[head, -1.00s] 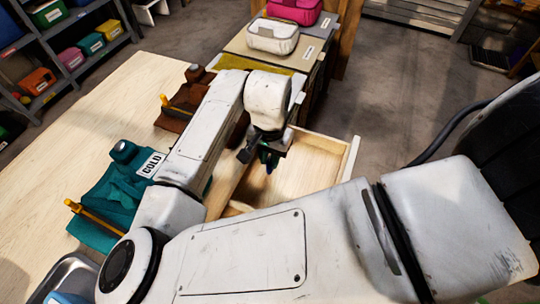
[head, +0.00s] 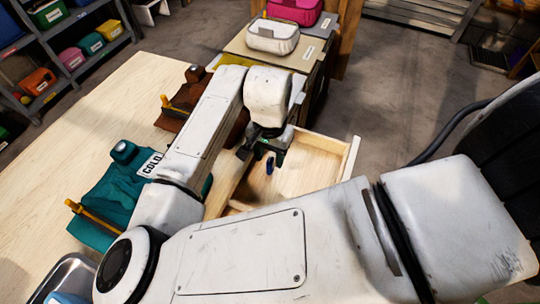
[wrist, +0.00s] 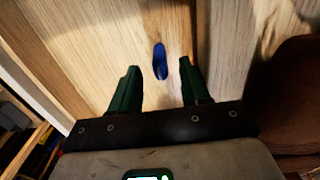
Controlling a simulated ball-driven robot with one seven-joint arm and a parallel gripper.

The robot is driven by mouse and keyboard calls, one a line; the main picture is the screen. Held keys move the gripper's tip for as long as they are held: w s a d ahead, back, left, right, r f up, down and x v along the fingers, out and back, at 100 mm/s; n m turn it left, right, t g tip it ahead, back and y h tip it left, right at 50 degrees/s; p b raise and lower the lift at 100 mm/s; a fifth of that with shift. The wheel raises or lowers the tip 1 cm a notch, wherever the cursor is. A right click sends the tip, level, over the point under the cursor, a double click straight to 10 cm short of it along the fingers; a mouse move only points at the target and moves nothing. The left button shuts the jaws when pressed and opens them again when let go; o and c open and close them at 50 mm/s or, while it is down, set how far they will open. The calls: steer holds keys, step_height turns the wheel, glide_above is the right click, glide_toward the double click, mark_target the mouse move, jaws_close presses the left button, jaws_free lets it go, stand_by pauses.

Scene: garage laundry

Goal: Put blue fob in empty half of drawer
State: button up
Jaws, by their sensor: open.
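The blue fob (head: 269,165) shows just below my gripper (head: 261,156) in the head view, over the open wooden drawer (head: 352,158). In the wrist view the fob (wrist: 159,61) is a small dark-blue oval over pale wood, beyond and between the fingertips of my gripper (wrist: 159,80). The two green fingers are spread, with clear gaps to the fob. I cannot tell whether the fob rests on the drawer floor or is just above it. The drawer's right compartment looks bare otherwise. My arm hides much of its left part.
A teal cloth (head: 108,199) with a COLD label and a brown cloth (head: 206,97) lie on the wooden table (head: 60,130). A white case (head: 272,37) and a pink case (head: 296,9) stand beyond the drawer. Shelves with coloured bins stand at top left.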

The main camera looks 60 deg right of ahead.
mark_target(270, 157)
step_height(270, 157, up, 11)
steer(key=shift+p, duration=0.4)
stand_by(0.4)
